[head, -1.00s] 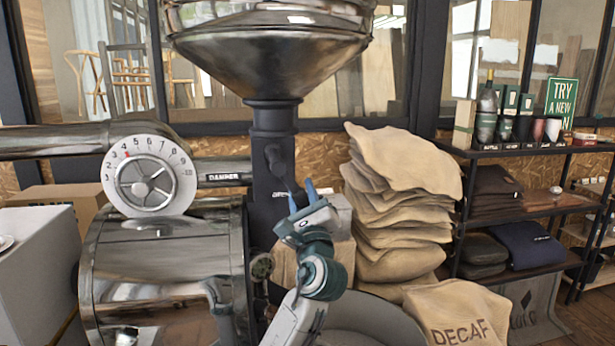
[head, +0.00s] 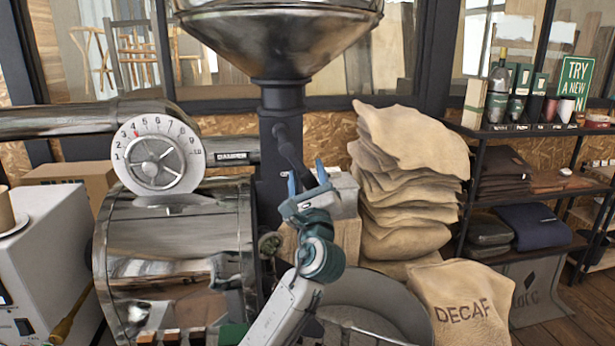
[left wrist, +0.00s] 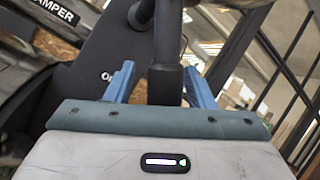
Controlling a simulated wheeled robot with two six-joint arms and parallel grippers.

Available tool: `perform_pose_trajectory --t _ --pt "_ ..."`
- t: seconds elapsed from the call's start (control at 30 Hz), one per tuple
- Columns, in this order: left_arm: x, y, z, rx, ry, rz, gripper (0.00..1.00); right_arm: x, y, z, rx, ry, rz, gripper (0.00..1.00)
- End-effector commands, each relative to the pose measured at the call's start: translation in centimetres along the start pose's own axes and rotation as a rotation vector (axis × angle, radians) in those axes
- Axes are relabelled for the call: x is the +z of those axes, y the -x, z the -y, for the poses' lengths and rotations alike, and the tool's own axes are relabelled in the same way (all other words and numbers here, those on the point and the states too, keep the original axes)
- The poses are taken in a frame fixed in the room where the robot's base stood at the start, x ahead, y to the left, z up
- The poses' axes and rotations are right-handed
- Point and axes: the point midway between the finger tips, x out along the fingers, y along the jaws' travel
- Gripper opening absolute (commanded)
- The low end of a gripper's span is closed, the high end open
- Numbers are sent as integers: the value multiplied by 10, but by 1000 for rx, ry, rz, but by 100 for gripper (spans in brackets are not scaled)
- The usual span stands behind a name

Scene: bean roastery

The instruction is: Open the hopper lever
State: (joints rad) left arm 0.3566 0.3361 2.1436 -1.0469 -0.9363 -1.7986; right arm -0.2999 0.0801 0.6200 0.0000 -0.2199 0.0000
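The hopper lever (head: 290,148) is a dark bar on the front of the black neck under the steel hopper (head: 280,40). It slants down and to the right. My left gripper (head: 306,170) is at its lower end, with its blue fingers pointing up. In the left wrist view the lever (left wrist: 165,72) stands between the two spread fingers of my left gripper (left wrist: 159,68), nearer the right finger. A gap shows at the left finger; contact at the right one is unclear. My right gripper is not in view.
The steel drum (head: 175,250) and numbered dial (head: 158,155) are left of the neck. Stacked sacks (head: 405,190) and a DECAF sack (head: 465,305) stand to the right. A shelf (head: 530,195) is farther right.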

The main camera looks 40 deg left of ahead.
Motion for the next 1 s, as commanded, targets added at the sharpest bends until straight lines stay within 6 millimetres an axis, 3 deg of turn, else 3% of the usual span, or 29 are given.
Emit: perform_pose_trajectory --t 0.27,0.7,1.0 --pt "-2 10 0 -1 5 -1 49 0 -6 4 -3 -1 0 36" --pt "-3 88 -2 2 5 -2 49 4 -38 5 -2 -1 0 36" --pt "0 107 -1 1 1 1 49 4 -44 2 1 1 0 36"
